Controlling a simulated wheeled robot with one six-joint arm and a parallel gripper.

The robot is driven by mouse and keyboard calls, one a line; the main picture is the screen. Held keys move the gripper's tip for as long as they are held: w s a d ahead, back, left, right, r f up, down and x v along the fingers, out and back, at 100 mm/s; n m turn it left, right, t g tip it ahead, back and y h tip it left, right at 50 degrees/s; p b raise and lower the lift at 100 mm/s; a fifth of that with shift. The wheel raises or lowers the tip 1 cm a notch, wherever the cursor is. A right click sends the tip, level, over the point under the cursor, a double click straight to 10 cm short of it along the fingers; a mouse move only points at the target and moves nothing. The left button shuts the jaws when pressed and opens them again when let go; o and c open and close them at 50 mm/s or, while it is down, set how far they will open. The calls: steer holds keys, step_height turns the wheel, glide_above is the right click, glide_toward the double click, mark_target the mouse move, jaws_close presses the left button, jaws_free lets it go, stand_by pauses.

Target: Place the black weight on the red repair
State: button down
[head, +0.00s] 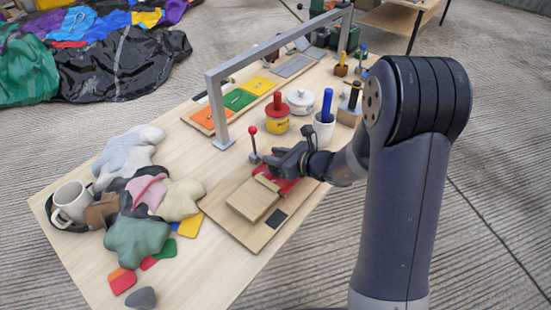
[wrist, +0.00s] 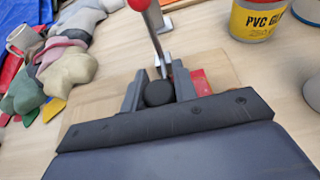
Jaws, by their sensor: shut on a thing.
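My gripper (wrist: 158,82) is shut on the black weight (wrist: 158,94), whose rounded dark top shows between the two jaws in the wrist view. In the head view my gripper (head: 283,160) is low over the red repair (head: 277,184), and the weight cannot be told apart from the dark fingers. The red repair lies on a wooden board (head: 223,212) and also shows just right of the jaws in the wrist view (wrist: 201,82). Whether the weight touches the repair is hidden.
A red-knobbed stick (head: 252,143) stands close beside my gripper. A tan block (head: 252,199) lies on the board. Soft lumps (head: 137,239) crowd the left.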

steer(key=shift+f, duration=0.3)
steer(key=shift+f, duration=0.1)
steer(key=c, duration=1.1)
jaws_free()
steer(key=v, duration=1.2)
